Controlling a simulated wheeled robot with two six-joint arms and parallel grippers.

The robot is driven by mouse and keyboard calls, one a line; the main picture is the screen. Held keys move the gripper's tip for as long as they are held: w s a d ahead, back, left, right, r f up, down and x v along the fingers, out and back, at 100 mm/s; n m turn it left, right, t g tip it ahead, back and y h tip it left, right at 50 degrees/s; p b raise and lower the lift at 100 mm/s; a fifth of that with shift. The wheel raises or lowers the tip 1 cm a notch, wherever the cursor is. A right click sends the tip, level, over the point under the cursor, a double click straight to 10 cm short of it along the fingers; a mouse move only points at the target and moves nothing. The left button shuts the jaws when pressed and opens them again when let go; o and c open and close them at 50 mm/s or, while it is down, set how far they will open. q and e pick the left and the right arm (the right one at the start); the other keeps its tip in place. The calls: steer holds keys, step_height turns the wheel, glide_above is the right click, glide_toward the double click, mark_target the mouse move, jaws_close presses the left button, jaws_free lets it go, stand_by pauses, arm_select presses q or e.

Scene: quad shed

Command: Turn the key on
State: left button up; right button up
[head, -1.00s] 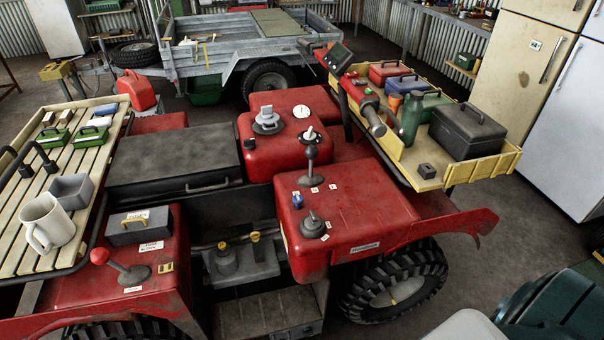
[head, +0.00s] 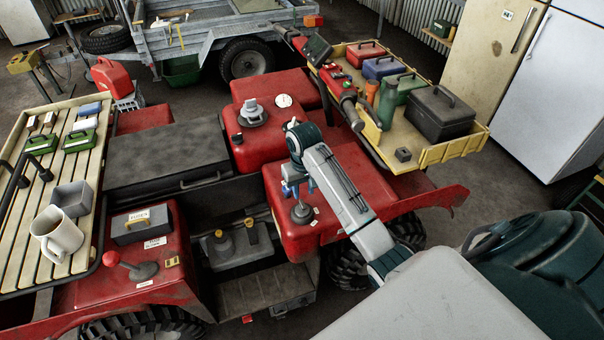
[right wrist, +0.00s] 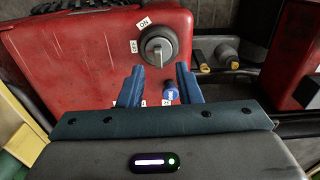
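The key switch (head: 302,213) is a round grey unit on top of the red box on the vehicle. In the right wrist view the switch (right wrist: 158,46) has a raised grip, with an ON label (right wrist: 144,22) above it and an OFF label (right wrist: 134,46) at its left. My right gripper (head: 290,188) is over the box, close to the switch. In the right wrist view its two blue fingers (right wrist: 158,88) stand apart, with nothing held between them. The switch appears beyond the fingertips, apart from them. My left gripper is not in view.
A small blue knob (right wrist: 171,91) shows between the fingers, on the box beyond. A red-knobbed lever (head: 112,258) stands at the left. A slatted rack (head: 22,228) holds a mug (head: 58,236). A yellow tray (head: 440,154) with toolboxes lies at the right.

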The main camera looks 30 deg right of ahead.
mark_target(302, 202)
steer(key=shift+w+d+r, duration=0.1)
steer(key=shift+w+d, duration=0.15)
steer(key=shift+w, duration=0.3)
steer(key=shift+w+d, duration=0.25)
steer(key=shift+w, duration=0.25)
steer(key=shift+f+b, duration=0.45)
steer(key=shift+f, duration=4.35)
jaws_close()
